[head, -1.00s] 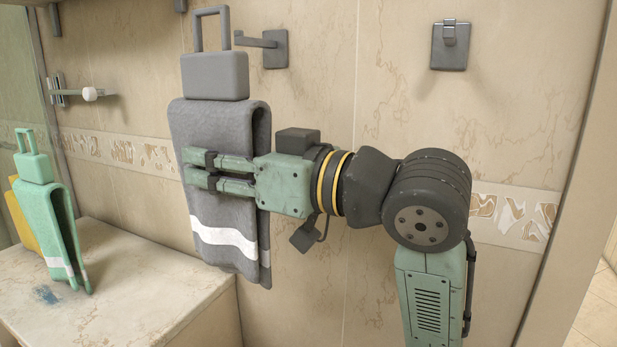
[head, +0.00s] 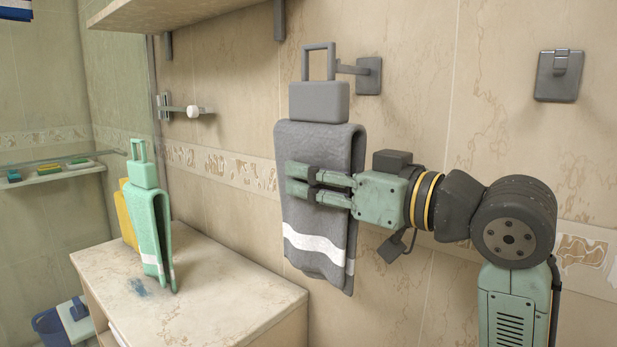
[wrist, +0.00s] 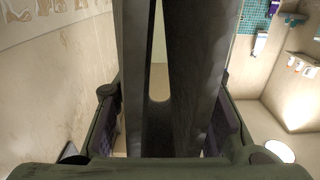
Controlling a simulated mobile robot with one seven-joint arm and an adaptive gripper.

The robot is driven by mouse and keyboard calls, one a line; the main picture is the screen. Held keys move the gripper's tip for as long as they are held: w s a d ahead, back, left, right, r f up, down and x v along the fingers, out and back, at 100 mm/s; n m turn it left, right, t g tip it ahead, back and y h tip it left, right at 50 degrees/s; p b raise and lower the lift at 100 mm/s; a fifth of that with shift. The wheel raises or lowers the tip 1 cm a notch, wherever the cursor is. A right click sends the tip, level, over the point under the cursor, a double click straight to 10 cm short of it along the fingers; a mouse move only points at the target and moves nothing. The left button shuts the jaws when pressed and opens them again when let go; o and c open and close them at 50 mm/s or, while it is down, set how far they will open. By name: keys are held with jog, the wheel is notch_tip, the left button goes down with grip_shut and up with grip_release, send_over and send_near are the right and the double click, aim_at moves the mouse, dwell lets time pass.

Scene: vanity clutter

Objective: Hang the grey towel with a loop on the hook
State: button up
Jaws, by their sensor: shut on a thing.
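The grey towel (head: 312,240) hangs upright with a white stripe near its lower end. A grey block (head: 319,102) tops it, with a squarish loop (head: 318,47) above. My gripper (head: 302,183) is shut on the towel's upper part from the right. In the wrist view, the dark folds of the towel (wrist: 195,75) fill the space between my fingers. A grey wall hook (head: 369,76) is just right of the loop. Its arm points left and ends at the loop's right side in the picture; I cannot tell whether it passes through or lies behind.
A green towel (head: 152,225) and a yellow one (head: 129,210) stand on the counter (head: 225,300). A white-knobbed hook (head: 193,111) is left on the wall, a grey plate hook (head: 558,76) right. A shelf (head: 160,12) overhangs at upper left.

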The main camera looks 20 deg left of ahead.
jog(key=shift+w+d+f, duration=0.2)
jog(key=shift+w+d, duration=0.15)
jog(key=shift+w, duration=0.5)
jog(key=shift+w+d+f, duration=0.15)
jog(key=shift+w+d, duration=0.2)
jog(key=shift+w, duration=0.5)
jog(key=shift+w+d+f, duration=0.2)
jog(key=shift+w+d, duration=0.15)
jog(key=shift+w, duration=0.5)
